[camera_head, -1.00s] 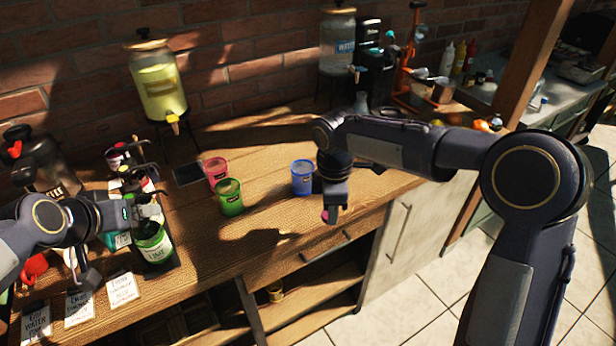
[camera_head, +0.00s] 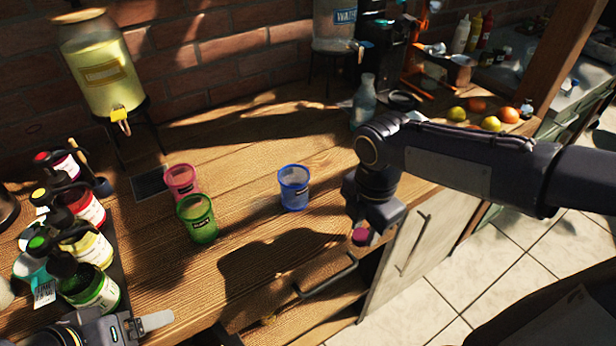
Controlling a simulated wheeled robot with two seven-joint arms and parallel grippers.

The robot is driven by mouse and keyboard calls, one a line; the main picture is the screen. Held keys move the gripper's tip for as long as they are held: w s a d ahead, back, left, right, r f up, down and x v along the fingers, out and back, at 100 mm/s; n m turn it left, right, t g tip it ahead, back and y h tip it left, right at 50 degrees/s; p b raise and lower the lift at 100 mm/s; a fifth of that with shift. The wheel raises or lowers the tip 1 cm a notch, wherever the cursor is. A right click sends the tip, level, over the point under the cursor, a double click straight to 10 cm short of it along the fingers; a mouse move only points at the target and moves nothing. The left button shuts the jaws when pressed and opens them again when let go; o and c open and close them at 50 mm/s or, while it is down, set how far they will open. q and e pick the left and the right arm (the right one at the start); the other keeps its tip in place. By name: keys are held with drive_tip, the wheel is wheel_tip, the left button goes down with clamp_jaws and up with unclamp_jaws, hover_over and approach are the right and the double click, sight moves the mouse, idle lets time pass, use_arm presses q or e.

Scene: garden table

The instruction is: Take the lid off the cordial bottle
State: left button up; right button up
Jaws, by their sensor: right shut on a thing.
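My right gripper (camera_head: 364,228) is shut on a small pink cap-like piece (camera_head: 361,237), held over the table's front edge. Several bottles with dark pump tops stand at the left. They include one with a red label (camera_head: 90,209), one with a yellow label (camera_head: 94,250) and one with a green label (camera_head: 103,293). I cannot read which is the cordial bottle. My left gripper (camera_head: 142,328) is at the bottom left, just right of the green-labelled bottle. It is cut off by the picture's edge, and one pale finger shows.
A pink cup (camera_head: 181,180), a green cup (camera_head: 198,222) and a blue cup (camera_head: 294,188) stand on the wooden table (camera_head: 240,140). A yellow drink dispenser (camera_head: 105,75) stands at the back left. A clear bottle (camera_head: 364,105) and fruit (camera_head: 492,123) are at the back right.

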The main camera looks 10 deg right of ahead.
use_arm(q)
wheel_tip(320, 180, up, 3)
drive_tip(key=shift+f+p, duration=0.15)
drive_tip(key=shift+p, duration=1.05)
use_arm(e)
hover_over(317, 192)
drive_tip(key=s, duration=0.3)
drive_tip(key=shift+w+d, duration=0.15)
drive_tip(key=shift+d, duration=0.3)
use_arm(q)
drive_tip(key=shift+w+a+r+p, duration=0.1)
drive_tip(key=shift+r+p, duration=0.3)
use_arm(e)
drive_tip(key=w, duration=0.2)
drive_tip(key=a, duration=0.1)
drive_tip(key=shift+w+f, duration=0.4)
drive_tip(key=shift+f, duration=0.35)
drive_tip(key=shift+f, duration=0.15)
drive_tip(key=o, duration=1.1)
